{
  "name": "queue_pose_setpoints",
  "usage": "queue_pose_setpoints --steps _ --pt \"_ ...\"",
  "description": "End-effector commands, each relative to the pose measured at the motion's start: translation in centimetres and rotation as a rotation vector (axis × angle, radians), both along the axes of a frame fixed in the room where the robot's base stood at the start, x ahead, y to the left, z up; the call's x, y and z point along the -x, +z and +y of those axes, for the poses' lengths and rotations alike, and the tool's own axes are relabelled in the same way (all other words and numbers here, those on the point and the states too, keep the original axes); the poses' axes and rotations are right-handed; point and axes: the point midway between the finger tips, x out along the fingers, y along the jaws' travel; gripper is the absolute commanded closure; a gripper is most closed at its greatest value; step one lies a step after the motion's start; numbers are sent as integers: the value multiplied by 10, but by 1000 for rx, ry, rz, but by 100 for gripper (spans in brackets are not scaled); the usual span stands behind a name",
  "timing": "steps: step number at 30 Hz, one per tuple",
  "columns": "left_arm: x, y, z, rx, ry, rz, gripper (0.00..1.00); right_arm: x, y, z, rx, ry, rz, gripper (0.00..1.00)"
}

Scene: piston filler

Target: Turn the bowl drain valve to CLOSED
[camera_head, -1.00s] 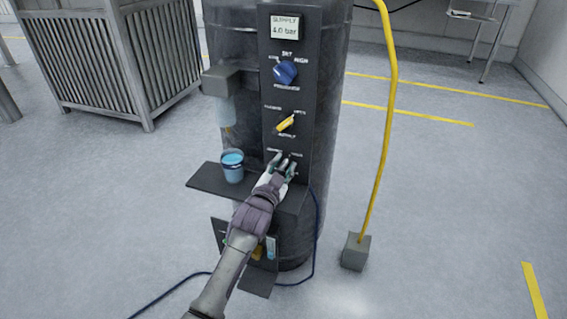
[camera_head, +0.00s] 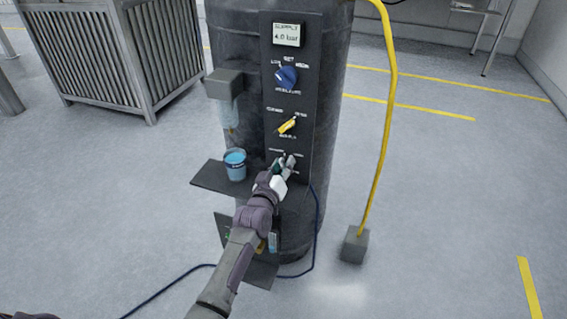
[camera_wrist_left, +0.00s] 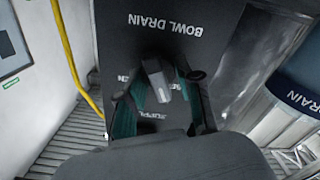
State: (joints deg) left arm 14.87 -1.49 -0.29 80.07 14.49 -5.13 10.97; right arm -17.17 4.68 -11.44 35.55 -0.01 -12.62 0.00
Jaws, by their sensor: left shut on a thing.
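The bowl drain valve's grey-and-black handle (camera_wrist_left: 157,80) sits on the dark panel, below the upside-down BOWL DRAIN label in the left wrist view. My left gripper (camera_wrist_left: 162,92) has its green-padded fingers on either side of the handle and is shut on it. In the head view my left gripper (camera_head: 283,164) is at the lowest control of the panel (camera_head: 305,100) and largely hides the valve. The handle's end position labels are partly covered by the fingers, so I cannot read its setting. My right gripper is not in view.
Above are a yellow lever (camera_head: 287,125), a blue pressure knob (camera_head: 287,76) and a 4.0 bar display (camera_head: 289,34). A cup of blue liquid (camera_head: 235,164) stands on the shelf (camera_head: 208,178) to the left.

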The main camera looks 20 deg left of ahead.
Motion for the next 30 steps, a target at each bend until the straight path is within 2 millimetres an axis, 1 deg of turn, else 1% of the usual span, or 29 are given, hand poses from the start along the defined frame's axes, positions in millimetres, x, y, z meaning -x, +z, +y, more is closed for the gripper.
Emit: queue_pose_setpoints --steps 6,12,18,30 --pt "0 -1 1 163 0 7 100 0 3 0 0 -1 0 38" --pt "0 -2 1 264 0 10 100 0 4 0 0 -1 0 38" --pt "0 -2 1 318 0 12 100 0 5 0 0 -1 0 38" --pt "0 -2 1 336 0 14 100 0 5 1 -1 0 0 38"
